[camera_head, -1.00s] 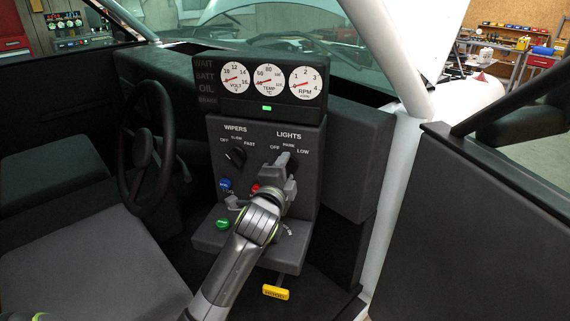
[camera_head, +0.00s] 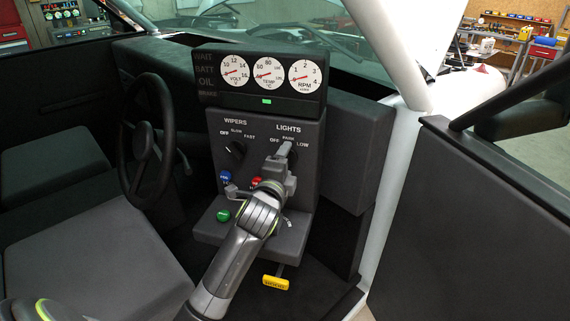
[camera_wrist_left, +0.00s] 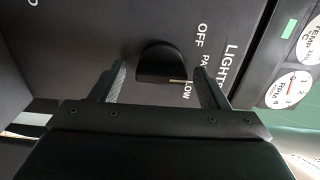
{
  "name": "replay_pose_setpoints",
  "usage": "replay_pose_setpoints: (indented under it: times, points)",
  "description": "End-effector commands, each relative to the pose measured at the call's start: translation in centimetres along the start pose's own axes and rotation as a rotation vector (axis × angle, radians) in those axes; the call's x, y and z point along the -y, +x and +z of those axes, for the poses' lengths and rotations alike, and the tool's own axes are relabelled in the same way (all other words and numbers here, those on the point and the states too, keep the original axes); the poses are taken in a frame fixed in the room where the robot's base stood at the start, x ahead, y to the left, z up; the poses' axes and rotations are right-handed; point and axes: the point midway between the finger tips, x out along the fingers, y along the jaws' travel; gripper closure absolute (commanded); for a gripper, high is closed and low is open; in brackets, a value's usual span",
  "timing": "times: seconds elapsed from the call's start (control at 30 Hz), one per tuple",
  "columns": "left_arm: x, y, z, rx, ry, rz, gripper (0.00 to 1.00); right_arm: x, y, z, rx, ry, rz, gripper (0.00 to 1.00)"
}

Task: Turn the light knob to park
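The dark light knob (camera_wrist_left: 160,60) stands out from the panel in the left wrist view, with OFF, PARK and LOW printed beside it. A pale line on it lies near the LOW lettering; its exact setting is hard to tell. In the head view the knob is mostly hidden by my left gripper (camera_head: 284,152), just under the LIGHTS label (camera_head: 289,129). In the left wrist view the left gripper's fingers (camera_wrist_left: 158,70) are spread on either side of the knob, with gaps visible. My right gripper is not in view.
The wiper knob (camera_head: 235,150), a blue knob (camera_head: 225,177), a red knob (camera_head: 257,182) and a green knob (camera_head: 223,215) are close by on the console. A yellow hood handle (camera_head: 276,283) hangs below. The steering wheel (camera_head: 147,140) is at left and the door (camera_head: 480,230) at right.

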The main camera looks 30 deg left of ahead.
Motion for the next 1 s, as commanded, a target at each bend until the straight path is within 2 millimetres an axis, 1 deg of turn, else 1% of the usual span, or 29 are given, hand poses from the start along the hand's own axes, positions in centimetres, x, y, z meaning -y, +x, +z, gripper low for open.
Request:
replay_pose_setpoints:
  times: [0.27, 0.37, 0.47, 0.67, 1.0]
  points:
    - [0.1, 0.0, 0.0, 0.0, 0.0, -0.001, 0.31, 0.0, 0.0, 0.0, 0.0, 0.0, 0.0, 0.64]
    - [0.0, -0.4, 0.0, 0.0, 0.0, -0.002, 0.31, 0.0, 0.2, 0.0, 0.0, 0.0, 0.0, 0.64]
    - [-0.1, -1.4, 0.0, 0.0, -0.002, -0.001, 0.31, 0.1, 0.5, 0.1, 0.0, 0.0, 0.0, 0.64]
    - [-0.2, -4.7, 0.0, 0.0, -0.003, -0.002, 0.31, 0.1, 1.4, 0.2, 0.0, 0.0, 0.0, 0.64]
    - [-0.3, -11.1, 0.0, 0.0, -0.004, 0.0, 0.31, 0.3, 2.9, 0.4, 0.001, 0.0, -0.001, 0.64]
